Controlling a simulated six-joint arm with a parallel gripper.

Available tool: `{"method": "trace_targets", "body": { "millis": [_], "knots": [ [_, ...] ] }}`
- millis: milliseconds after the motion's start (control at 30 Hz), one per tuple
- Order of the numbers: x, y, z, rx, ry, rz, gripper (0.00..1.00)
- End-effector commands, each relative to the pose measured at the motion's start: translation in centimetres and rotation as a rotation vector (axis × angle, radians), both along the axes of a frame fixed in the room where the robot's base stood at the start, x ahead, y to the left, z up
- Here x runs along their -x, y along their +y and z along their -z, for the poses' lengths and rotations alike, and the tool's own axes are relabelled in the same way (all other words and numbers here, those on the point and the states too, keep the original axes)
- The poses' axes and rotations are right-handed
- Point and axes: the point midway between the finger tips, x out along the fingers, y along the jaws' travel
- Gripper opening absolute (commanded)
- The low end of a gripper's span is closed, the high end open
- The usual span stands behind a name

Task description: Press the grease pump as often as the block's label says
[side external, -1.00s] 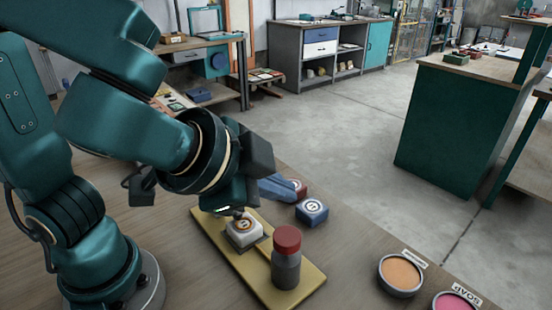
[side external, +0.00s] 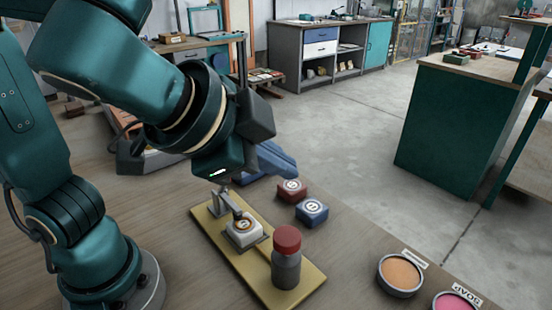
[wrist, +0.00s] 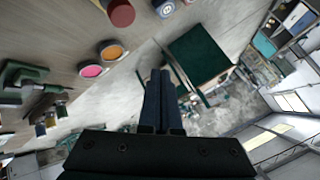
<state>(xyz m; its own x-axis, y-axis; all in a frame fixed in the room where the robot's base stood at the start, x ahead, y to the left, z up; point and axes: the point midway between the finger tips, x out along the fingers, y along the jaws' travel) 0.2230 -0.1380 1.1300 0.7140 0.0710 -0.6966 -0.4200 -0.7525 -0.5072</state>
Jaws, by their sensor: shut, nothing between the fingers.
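A yellow board (side external: 225,244) lies on the bench. On it stands a grey bottle-shaped pump (side external: 286,270) with a red top (side external: 287,239); the top also shows in the wrist view (wrist: 121,12). My gripper (side external: 291,170) is shut and empty, above and beyond the board, apart from pump and block. Its fingers show side by side in the wrist view (wrist: 160,74).
A red block (side external: 292,189) and a blue block (side external: 312,212), each with a round white label, sit right of the board. An orange-filled dish (side external: 400,274) and a pink-filled dish (side external: 455,301), with a SOAP label, are at front right.

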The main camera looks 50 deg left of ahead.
Motion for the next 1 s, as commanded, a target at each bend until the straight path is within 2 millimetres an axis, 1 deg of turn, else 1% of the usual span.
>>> {"method": "trace_targets", "body": {
  "millis": [167,500,600,800,1000],
  "knots": [
    [0.0,0.0,1.2,-0.004,0.000,0.000,0.00],
    [0.1,0.0,5.9,-0.006,0.003,0.003,0.00],
    [0.0,0.0,7.0,-0.006,0.001,0.003,0.00],
    [0.0,0.0,8.4,-0.002,0.000,0.000,0.00],
    [0.0,0.0,8.8,-0.001,0.001,0.001,0.00]
  ]
}}
